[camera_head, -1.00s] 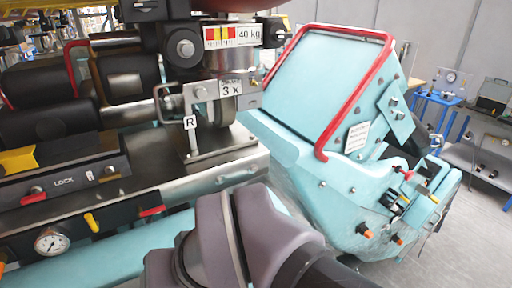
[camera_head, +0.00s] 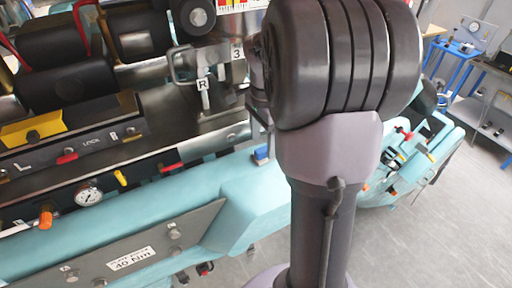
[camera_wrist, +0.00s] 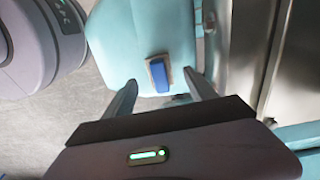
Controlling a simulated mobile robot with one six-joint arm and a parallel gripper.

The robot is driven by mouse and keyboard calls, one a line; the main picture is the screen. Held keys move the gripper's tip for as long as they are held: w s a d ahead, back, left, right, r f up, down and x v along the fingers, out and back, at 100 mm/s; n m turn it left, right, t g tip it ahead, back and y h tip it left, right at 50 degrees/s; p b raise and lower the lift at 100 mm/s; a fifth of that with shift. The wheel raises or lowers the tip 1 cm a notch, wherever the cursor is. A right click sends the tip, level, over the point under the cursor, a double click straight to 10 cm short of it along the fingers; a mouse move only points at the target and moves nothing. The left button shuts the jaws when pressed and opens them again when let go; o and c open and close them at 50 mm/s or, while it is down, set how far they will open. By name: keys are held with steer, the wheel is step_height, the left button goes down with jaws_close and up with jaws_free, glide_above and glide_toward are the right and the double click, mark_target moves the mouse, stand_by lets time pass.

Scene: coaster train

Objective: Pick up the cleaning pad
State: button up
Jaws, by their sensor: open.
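A small blue block, which I take to be the cleaning pad (camera_wrist: 161,78), sits against a metal-edged piece on a light-teal surface in the wrist view. In the head view a small blue patch, probably the same pad (camera_head: 262,154), shows just left of my arm on the teal frame. My gripper (camera_wrist: 159,83) is open, its two fingers apart on either side of the pad in the picture. I cannot tell how far the pad is from the fingertips. My gripper is hidden behind my arm in the head view.
The teal coaster frame (camera_head: 120,235) runs along the lower left, with a round gauge (camera_head: 89,195) and several coloured levers. Metal machinery (camera_head: 205,90) stands behind it. A blue stand (camera_head: 452,75) is at far right. Grey floor (camera_head: 420,245) is open at right.

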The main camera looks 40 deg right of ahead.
mark_target(264, 148)
steer(key=f, duration=0.3)
steer(key=shift+s+d+f, duration=0.1)
steer(key=shift+d+f, duration=0.15)
steer(key=shift+f, duration=0.05)
steer(key=shift+a, duration=0.15)
jaws_close()
steer(key=shift+r, duration=0.65)
step_height(264, 148, up, 2)
steer(key=shift+r, duration=0.25)
steer(key=s+a+b, duration=0.1)
steer(key=s+a, duration=0.3)
steer(key=s, duration=0.2)
steer(key=s+a+r+b, duration=0.1)
steer(key=s+a+b, duration=0.1)
steer(key=s+a, duration=0.2)
steer(key=s, duration=0.3)
steer(key=shift+s+a, duration=0.2)
steer(key=shift+s, duration=0.05)
